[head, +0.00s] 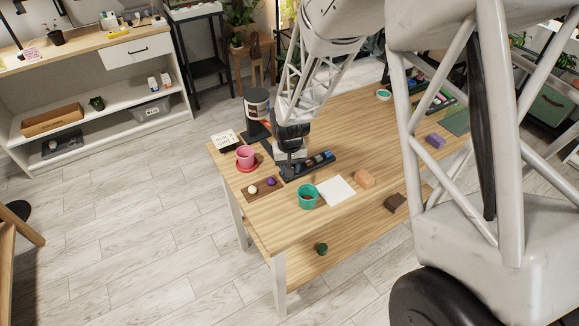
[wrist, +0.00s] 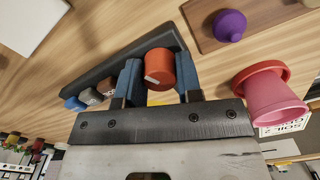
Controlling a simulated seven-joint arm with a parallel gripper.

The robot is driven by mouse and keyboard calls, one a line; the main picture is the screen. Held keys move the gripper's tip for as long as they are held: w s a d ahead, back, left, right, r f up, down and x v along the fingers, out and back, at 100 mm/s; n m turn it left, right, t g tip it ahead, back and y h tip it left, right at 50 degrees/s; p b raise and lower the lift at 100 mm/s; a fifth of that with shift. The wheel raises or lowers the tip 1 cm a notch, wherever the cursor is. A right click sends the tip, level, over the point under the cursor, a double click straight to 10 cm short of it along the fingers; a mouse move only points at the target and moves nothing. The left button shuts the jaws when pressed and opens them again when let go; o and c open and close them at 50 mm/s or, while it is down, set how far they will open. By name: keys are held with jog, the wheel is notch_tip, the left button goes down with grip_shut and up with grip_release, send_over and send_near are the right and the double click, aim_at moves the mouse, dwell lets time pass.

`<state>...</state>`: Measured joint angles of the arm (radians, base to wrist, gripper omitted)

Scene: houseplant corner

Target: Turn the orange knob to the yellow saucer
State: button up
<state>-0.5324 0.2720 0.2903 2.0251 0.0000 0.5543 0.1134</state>
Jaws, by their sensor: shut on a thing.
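The orange knob (wrist: 161,69) is at one end of a dark bar (wrist: 108,64) that also carries blue and grey knobs. A pale mark shows on its face, towards the lower left in the wrist view. My gripper (wrist: 160,80) has a blue finger on each side of the knob and is shut on it. In the head view my gripper (head: 290,172) is at the left end of the bar (head: 320,163) and hides the orange knob. I cannot make out a yellow saucer; only a small yellow patch (wrist: 160,98) shows below the knob in the wrist view.
A brown board (head: 262,190) with white and purple pieces and a teal pot (head: 307,196) are in front. A white square (head: 336,191) lies to the right.

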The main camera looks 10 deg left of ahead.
jog(key=n, duration=0.5)
dwell(0.4)
jog(key=o, duration=0.9)
jog(key=shift+o, duration=0.2)
jog(key=shift+r, duration=0.1)
jog(key=shift+r, duration=3.85)
